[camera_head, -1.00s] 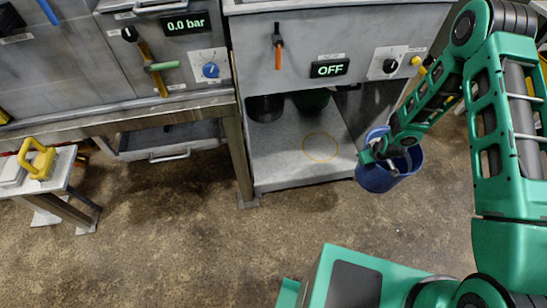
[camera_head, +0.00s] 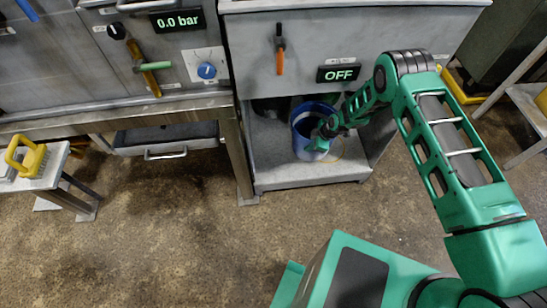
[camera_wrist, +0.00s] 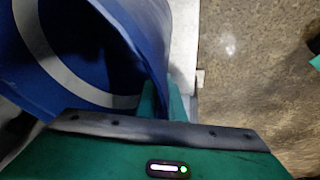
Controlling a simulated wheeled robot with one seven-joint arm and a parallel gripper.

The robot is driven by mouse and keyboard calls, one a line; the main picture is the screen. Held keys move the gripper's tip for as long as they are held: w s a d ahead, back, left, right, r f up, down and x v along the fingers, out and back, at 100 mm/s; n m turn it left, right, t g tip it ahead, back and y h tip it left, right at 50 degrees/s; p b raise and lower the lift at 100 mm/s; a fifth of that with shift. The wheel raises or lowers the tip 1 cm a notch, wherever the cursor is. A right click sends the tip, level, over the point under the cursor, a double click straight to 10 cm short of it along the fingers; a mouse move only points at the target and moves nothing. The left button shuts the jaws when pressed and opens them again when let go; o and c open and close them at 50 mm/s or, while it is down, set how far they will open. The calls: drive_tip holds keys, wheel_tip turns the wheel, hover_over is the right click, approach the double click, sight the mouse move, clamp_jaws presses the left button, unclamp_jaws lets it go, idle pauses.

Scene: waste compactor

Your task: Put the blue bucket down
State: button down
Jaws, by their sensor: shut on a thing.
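The blue bucket (camera_head: 311,150) is over the low metal shelf (camera_head: 290,176) under the machine with the OFF display. It looks upright, near the yellow ring (camera_head: 338,158) marked on the shelf. I cannot tell whether its base touches the shelf. My gripper (camera_head: 325,132) is shut on the bucket at its right side, near the rim. In the wrist view the bucket (camera_wrist: 125,40) fills the upper left, with a pale curved band on it, and my gripper's fingers (camera_wrist: 160,100) meet its wall.
A dark container (camera_head: 270,108) stands at the back left of the shelf. The machine front (camera_head: 315,45) overhangs the bucket. A table leg (camera_head: 237,155) stands left of the shelf. A white stool with a yellow-handled item (camera_head: 30,158) is at the far left. The floor in front is clear.

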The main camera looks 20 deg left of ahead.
drive_tip(key=s+a, duration=0.8)
drive_tip(key=a, duration=0.6)
wheel_tip(320, 180, down, 7)
drive_tip(key=shift+s+a, duration=0.4)
drive_tip(key=shift+a, duration=0.05)
drive_tip(key=c, duration=1.9)
unclamp_jaws()
drive_tip(key=v, duration=1.2)
